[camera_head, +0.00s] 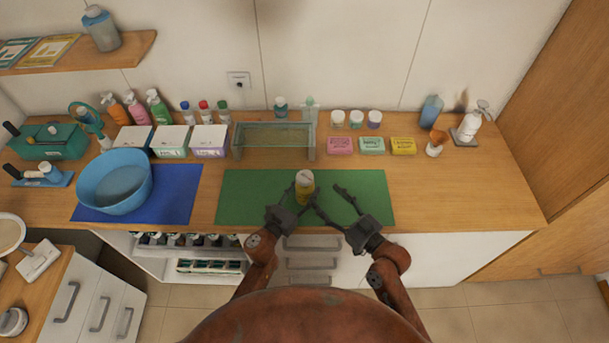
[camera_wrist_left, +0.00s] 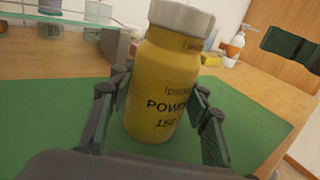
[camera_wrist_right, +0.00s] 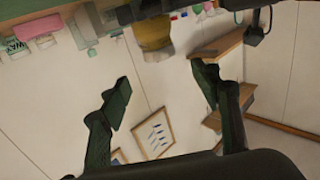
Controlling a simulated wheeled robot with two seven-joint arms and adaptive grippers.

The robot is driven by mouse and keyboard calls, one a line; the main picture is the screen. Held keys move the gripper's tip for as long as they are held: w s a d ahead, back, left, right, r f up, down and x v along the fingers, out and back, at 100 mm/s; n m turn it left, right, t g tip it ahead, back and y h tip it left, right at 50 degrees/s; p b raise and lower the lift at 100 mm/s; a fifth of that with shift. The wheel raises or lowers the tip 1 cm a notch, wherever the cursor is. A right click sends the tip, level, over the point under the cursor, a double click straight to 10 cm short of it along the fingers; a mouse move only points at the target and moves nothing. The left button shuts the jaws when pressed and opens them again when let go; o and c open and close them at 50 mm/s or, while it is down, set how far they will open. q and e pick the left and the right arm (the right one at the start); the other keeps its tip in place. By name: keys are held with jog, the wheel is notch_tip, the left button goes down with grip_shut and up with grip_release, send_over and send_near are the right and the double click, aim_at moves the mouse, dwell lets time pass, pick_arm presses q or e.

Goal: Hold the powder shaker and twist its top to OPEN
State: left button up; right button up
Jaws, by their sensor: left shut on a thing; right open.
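The powder shaker (camera_head: 304,187) is a yellow bottle with a pale grey-white top, upright over the green mat (camera_head: 235,200). In the left wrist view the shaker (camera_wrist_left: 165,90) shows a partly hidden dark label. My left gripper (camera_head: 302,198) is shut on its body, a finger on each side, below the top (camera_wrist_left: 181,18). My right gripper (camera_head: 327,196) is open and empty, just right of the shaker. In the right wrist view its fingers are spread, and the yellow shaker (camera_wrist_right: 153,35) shows beyond them at the top. I cannot tell whether the shaker touches the mat.
A glass-topped stand (camera_head: 273,133) is behind the mat. Soap boxes (camera_head: 372,145) and small jars are behind to the right. A blue bowl (camera_head: 115,182) is on a blue mat at left. The counter right of the green mat (camera_head: 450,190) is clear.

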aim_at(304, 175)
jog(key=x, duration=1.2)
jog(key=shift+s, duration=0.1)
jog(key=shift+c, duration=0.7)
jog(key=shift+d, duration=0.1)
jog(key=c, duration=1.1)
jog(key=shift+o, duration=0.2)
